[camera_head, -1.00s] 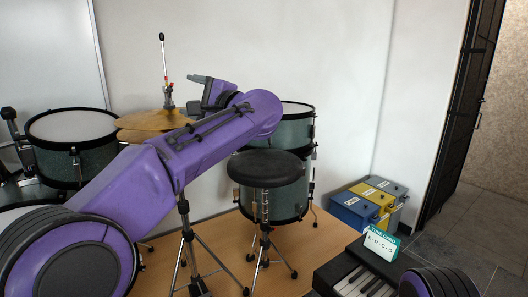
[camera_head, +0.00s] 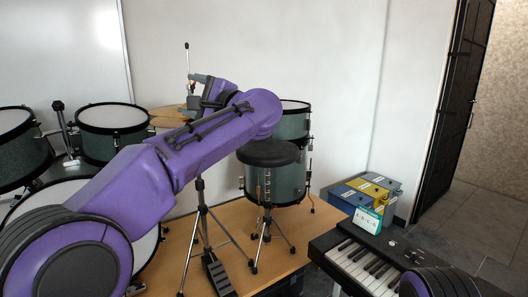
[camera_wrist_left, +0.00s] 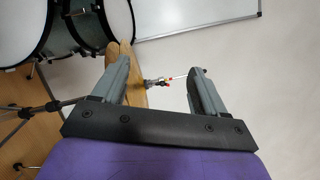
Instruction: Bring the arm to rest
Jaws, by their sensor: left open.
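My left arm (camera_head: 165,175) is purple and reaches from the lower left towards the drum kit, bent at a purple joint. Its gripper (camera_head: 193,91) is held up in front of the cymbal and white wall. In the left wrist view the two grey fingers (camera_wrist_left: 160,62) stand wide apart with nothing gripped. The cymbal stand's top, with red parts (camera_wrist_left: 158,82), shows beyond the gap; I cannot tell how far off. A purple and black part of my right arm (camera_head: 440,283) shows at the lower right; its gripper is out of view.
A drum kit with several drums (camera_head: 112,118) and a brass cymbal (camera_head: 166,116) stands behind my left arm. A black stool (camera_head: 268,153) stands on the wooden floor. A keyboard (camera_head: 365,264), a green-white card (camera_head: 368,219) and labelled boxes (camera_head: 376,188) are at the right.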

